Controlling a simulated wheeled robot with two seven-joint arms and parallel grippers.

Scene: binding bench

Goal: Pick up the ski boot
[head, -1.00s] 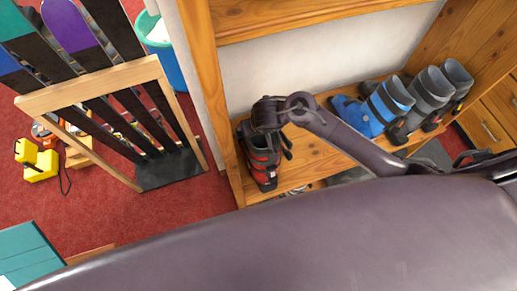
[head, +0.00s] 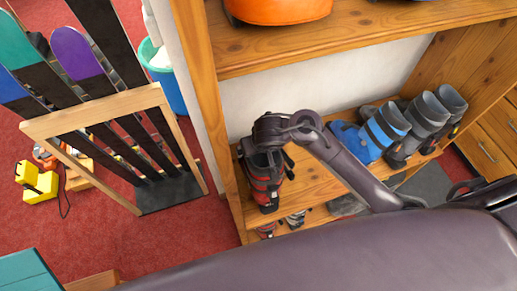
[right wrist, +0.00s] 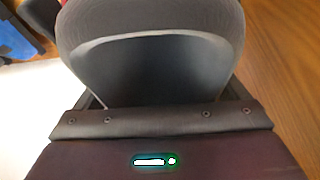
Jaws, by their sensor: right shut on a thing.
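A black and red ski boot (head: 264,186) stands upright at the left end of the middle wooden shelf, close to the side post. My right gripper (head: 265,150) comes down on its top from above and is shut on it; the fingertips are mostly hidden by my wrist. In the right wrist view the dark, hollow cuff of the boot (right wrist: 150,65) fills the middle, right against the gripper. I cannot tell whether the boot's sole touches the shelf. My left gripper is not in view.
A blue boot (head: 372,135) and grey boots (head: 420,125) stand farther right on the shelf (head: 318,180). An orange thing (head: 278,8) sits on the shelf above. A ski rack (head: 150,97) is left of the side post (head: 205,90). More boots show below.

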